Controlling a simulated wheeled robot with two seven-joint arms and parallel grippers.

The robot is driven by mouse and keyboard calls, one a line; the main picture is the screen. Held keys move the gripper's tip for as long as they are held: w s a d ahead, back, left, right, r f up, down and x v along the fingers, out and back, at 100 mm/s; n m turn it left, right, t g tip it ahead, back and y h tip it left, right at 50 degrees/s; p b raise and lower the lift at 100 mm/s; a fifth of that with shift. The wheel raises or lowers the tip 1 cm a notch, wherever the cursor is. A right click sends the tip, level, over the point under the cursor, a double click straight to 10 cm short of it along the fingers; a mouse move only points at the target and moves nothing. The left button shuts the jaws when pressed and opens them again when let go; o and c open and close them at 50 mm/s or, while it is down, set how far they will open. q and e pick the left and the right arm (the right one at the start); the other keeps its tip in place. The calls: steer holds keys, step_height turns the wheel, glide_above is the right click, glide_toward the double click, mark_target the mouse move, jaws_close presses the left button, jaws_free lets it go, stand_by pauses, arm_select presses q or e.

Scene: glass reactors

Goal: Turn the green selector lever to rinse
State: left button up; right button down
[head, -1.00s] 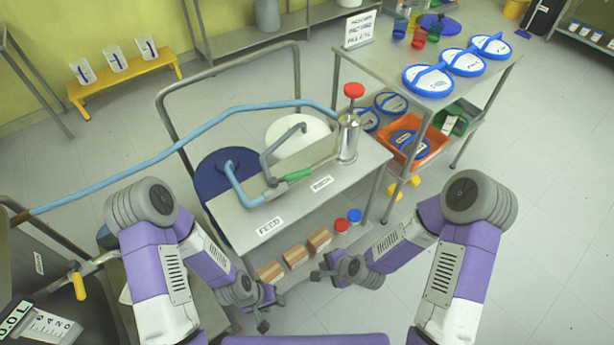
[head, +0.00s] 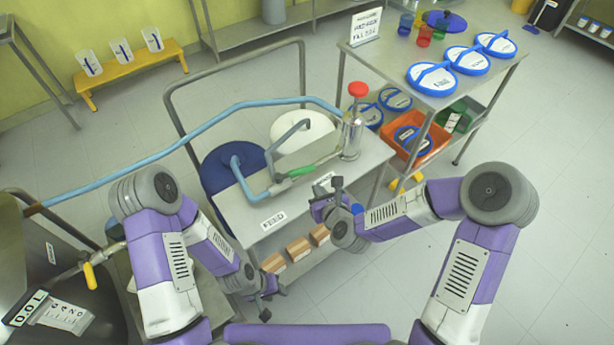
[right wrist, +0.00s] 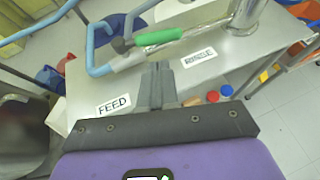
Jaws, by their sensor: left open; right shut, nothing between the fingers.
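The green selector lever (head: 301,170) sits on a valve on top of the steel cart (head: 235,215), its green end pointing right toward the steel cylinder. It also shows in the right wrist view (right wrist: 158,38). The FEED label (head: 273,221) lies at the cart's front left. The RINSE label (right wrist: 199,57) lies right of the lever and is partly hidden by my right gripper in the head view. My right gripper (head: 337,183) is shut and empty, in front of the lever and apart from it. My left gripper (head: 267,304) is open and empty, low in front of the cart.
A steel cylinder with a red knob (head: 357,90) stands at the cart's right end. Blue hoses (head: 180,140) run left from it. Cardboard boxes (head: 298,249) sit on the cart's lower shelf. A table with blue-rimmed lids (head: 432,79) stands behind right.

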mark_target(304, 172)
arm_select(q)
steer(key=shift+f+b, duration=0.75)
steer(key=shift+f, duration=0.2)
arm_select(e)
steer(key=x, duration=1)
steer(key=shift+w+a+f, duration=0.1)
steer(key=shift+w+f, duration=0.1)
steer(key=shift+w, duration=0.15)
